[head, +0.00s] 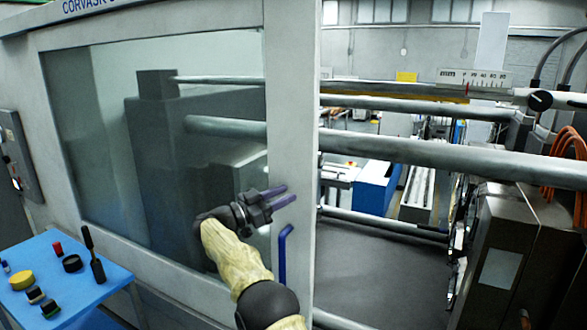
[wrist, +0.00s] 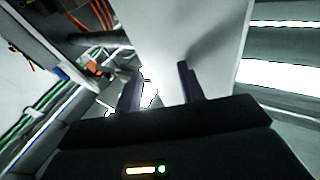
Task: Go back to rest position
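My gripper (head: 279,197) is in front of the machine's white sliding door frame (head: 293,110), a little above the blue door handle (head: 284,256). Its two dark purple fingers are apart with nothing between them, and they point right in the head view. In the wrist view the fingers (wrist: 160,83) stand apart with a gap between them, and a pale panel (wrist: 200,35) lies behind them. The gripper appears clear of the handle. My arm, in a cream sleeve, reaches up from the bottom of the head view.
A blue table (head: 62,258) at the lower left holds a yellow round item (head: 21,280), a dark paddle-shaped tool (head: 93,256) and several small parts. Right of the door frame the machine is open, with thick horizontal bars (head: 430,160) and a dark housing (head: 500,250). Orange hoses (head: 572,170) hang far right.

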